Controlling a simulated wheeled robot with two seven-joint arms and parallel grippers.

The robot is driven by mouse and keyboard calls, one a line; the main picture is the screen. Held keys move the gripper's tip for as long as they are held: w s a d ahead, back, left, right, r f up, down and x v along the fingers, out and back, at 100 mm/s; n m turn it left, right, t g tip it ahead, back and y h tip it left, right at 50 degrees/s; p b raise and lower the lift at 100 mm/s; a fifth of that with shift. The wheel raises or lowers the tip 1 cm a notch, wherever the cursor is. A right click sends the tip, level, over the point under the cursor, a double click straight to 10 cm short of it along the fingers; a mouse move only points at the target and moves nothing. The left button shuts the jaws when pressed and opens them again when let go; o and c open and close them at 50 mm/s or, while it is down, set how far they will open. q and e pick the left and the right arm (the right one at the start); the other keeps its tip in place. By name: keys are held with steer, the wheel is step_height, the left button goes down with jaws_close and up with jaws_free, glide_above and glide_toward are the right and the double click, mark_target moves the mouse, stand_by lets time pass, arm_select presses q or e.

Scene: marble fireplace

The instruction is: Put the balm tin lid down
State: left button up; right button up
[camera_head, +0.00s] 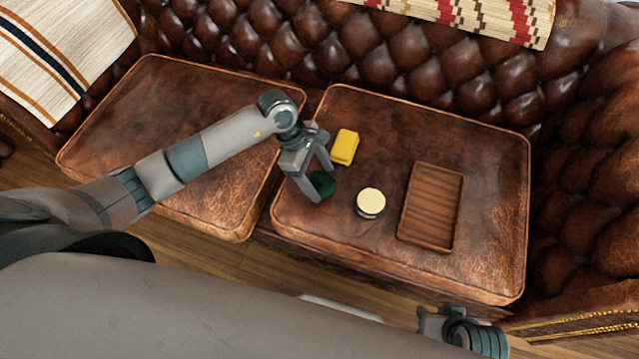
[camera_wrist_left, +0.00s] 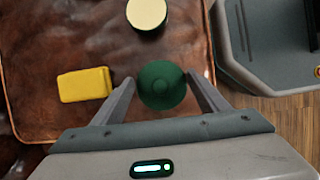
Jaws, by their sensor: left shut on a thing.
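The dark green round balm tin lid (camera_head: 323,183) is between the fingertips of my left gripper (camera_head: 318,184), over the left part of the right-hand leather cushion. The lid (camera_wrist_left: 162,85) also shows in the left wrist view, gripped between both fingers (camera_wrist_left: 160,82). Whether it touches the cushion cannot be told. The open balm tin (camera_head: 370,202), with a cream top and dark green side, stands on the cushion to the right of the lid. My right gripper (camera_head: 432,322) is partly seen at the bottom right edge; its fingers are not clear.
A yellow block (camera_head: 345,147) lies on the cushion just behind the lid. A ribbed wooden tray (camera_head: 417,170) lies right of the tin. The right-hand cushion (camera_head: 490,200) has bare leather around these things. A tufted sofa back (camera_head: 400,60) rises behind.

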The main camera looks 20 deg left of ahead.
mark_target(319, 184)
arm_select(q)
steer(key=shift+f, duration=2)
steer(key=o, duration=1)
steer(key=shift+f, duration=0.1)
steer(key=shift+r, duration=0.2)
steer(key=shift+a+r, duration=0.1)
steer(key=shift+r, duration=0.1)
steer(key=v, duration=1.1)
steer(key=shift+a+r, duration=0.15)
steer(key=shift+r, duration=0.05)
